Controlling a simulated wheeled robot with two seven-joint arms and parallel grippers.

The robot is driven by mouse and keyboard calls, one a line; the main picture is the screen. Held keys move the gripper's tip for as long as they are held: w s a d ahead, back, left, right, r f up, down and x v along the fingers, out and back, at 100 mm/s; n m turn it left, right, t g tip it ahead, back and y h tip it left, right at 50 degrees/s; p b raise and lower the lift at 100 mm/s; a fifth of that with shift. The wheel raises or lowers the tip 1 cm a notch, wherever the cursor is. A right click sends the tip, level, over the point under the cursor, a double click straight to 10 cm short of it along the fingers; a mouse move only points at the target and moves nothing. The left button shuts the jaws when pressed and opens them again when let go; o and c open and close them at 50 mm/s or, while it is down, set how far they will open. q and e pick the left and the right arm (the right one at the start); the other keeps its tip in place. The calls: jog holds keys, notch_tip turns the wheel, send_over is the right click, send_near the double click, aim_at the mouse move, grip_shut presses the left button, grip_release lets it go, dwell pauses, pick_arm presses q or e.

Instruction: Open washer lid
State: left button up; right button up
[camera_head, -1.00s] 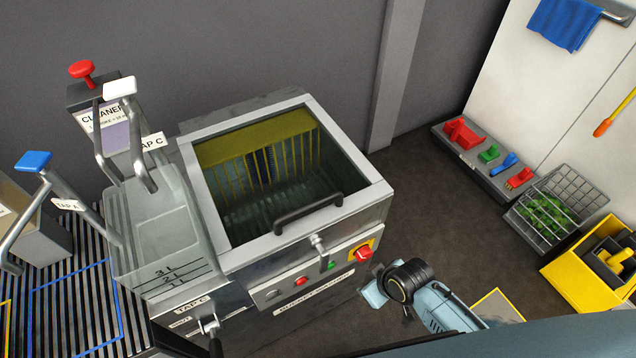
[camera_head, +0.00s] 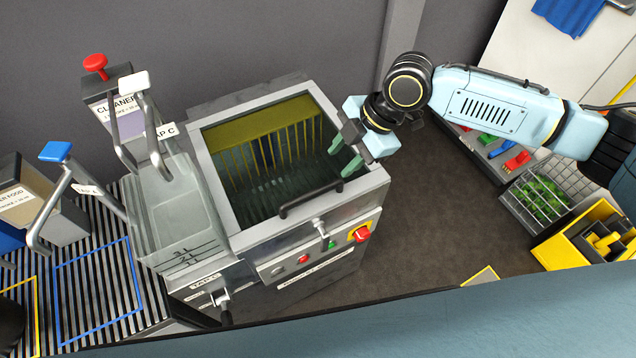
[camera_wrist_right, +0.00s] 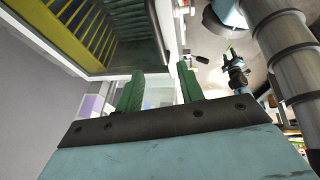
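The washer (camera_head: 290,250) is a grey metal box. Its lid (camera_head: 212,196) is a light grey frame around a clear pane and looks closed. A dark bar handle (camera_head: 311,199) sits on the lid's front edge. My right gripper (camera_head: 345,157) hangs above the lid's right side, behind the handle, its green fingers apart and empty. The fingers also show apart in the right wrist view, with the dark handle (camera_wrist_right: 158,34) beyond them. A small green-tipped shape there (camera_wrist_right: 232,62) looks like my left gripper, too small to read.
A clear measuring tank (camera_head: 175,215) and tap levers stand left of the washer. A metal latch (camera_head: 320,230) and red knob (camera_head: 361,235) are on its front. A wire basket (camera_head: 540,200) and yellow crate (camera_head: 560,243) stand right. The floor between is clear.

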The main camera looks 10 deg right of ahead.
aim_at(315, 191)
jog(key=x, duration=1.2)
jog(key=shift+w+d+f+b, duration=0.1)
jog(key=shift+d+f+b, duration=0.05)
jog(key=shift+f+b, duration=0.2)
grip_shut()
